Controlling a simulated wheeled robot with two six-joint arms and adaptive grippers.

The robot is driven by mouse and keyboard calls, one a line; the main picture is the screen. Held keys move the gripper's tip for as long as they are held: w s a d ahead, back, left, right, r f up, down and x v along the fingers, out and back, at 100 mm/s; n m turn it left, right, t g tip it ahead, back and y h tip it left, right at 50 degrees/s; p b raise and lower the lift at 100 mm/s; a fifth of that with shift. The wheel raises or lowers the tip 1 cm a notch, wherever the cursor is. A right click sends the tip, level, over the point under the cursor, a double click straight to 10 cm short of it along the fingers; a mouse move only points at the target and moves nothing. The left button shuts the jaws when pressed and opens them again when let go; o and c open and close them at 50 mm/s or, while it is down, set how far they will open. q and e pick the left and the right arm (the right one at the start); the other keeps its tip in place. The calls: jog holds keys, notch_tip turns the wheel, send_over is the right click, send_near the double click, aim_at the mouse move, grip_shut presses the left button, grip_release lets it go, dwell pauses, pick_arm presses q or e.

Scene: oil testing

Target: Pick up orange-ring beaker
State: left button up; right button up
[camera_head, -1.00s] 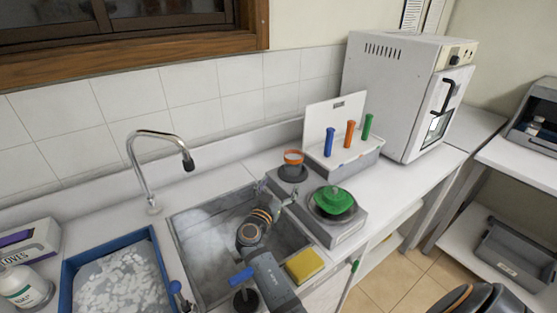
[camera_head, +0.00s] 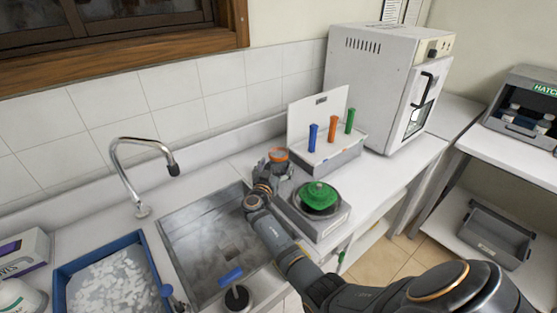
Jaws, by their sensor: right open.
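The orange-ring beaker (camera_head: 278,155) stands on the counter behind the sink, its orange rim facing up. My right gripper (camera_head: 273,169) is open, close against the near left side of the beaker. The gripper hides the beaker's lower part, and I cannot tell whether the fingers touch it. My right arm reaches in from the lower right, across the sink's right edge.
A hotplate with a green-topped vessel (camera_head: 319,196) stands just right of the gripper. Behind it is a white rack (camera_head: 334,158) with blue, orange and green handles. A curved faucet (camera_head: 122,168) rises behind the sink (camera_head: 199,236). A blue tray (camera_head: 64,272) lies left.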

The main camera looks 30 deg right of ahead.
jog(key=shift+w+d, duration=0.1)
jog(key=shift+r, duration=0.1)
jog(key=c, duration=1.3)
jog(key=shift+o, duration=0.2)
